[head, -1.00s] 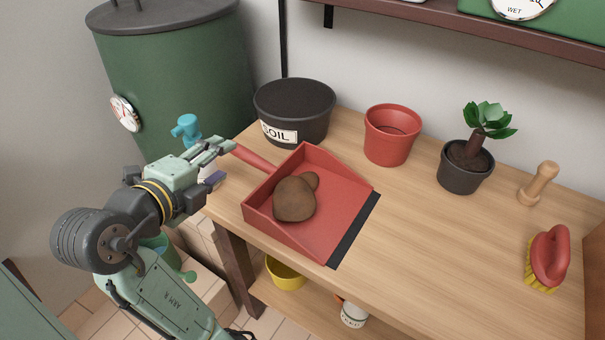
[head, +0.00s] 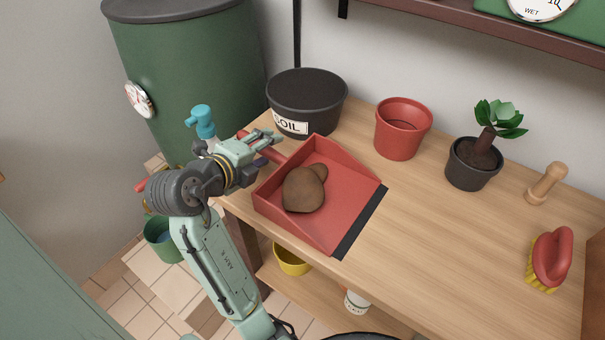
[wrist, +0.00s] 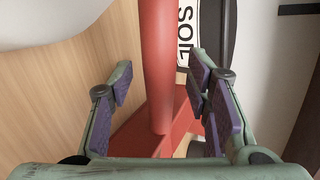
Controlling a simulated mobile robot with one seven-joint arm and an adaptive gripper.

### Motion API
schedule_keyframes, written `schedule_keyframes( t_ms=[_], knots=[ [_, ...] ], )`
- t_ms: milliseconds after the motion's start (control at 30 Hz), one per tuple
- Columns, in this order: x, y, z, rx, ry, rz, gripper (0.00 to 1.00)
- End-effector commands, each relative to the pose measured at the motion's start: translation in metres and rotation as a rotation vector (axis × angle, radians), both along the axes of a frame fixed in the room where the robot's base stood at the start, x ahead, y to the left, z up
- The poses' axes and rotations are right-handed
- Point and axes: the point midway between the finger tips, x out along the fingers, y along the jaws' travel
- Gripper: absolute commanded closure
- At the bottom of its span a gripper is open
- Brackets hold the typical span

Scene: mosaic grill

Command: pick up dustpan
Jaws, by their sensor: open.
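The red dustpan (head: 345,200) lies on the wooden bench with brown soil clumps (head: 305,190) in it and a black front lip. Its red handle (head: 274,155) points up and left toward the bench's left edge. My gripper (head: 272,142) is open at the handle. In the wrist view the handle (wrist: 158,60) runs between the two open fingers of my gripper (wrist: 165,95), with gaps visible on both sides. The handle's lower end meets the dustpan body (wrist: 140,135), partly hidden behind my gripper.
A black soil pot (head: 306,100) stands just behind the handle. A red pot (head: 402,130), a potted plant (head: 472,165), a wooden dibber (head: 546,184) and a red brush (head: 551,258) stand farther right. A green barrel (head: 190,80) with a blue tap (head: 201,121) is behind left.

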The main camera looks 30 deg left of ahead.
Motion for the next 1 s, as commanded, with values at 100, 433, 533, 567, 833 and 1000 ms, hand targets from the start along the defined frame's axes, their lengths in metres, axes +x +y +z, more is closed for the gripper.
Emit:
schedule_keyframes(
  t_ms=[100, 433, 533, 567, 833, 1000],
  knots=[
    [0.0031, 0.0004, -0.0018, 0.0, 0.001, 0.001, 0.55],
    [0.0027, 0.0005, -0.0017, 0.0, 0.0, 0.002, 0.68],
    [0.0027, 0.0005, -0.0017, 0.001, 0.0, 0.002, 0.74],
    [0.0026, 0.0005, -0.0017, 0.0, 0.0, 0.002, 0.76],
    [0.0026, 0.0004, -0.0018, 0.0, 0.0, 0.001, 0.94],
    [0.0026, 0.0004, -0.0018, 0.0, 0.001, 0.001, 1.0]
  ],
)
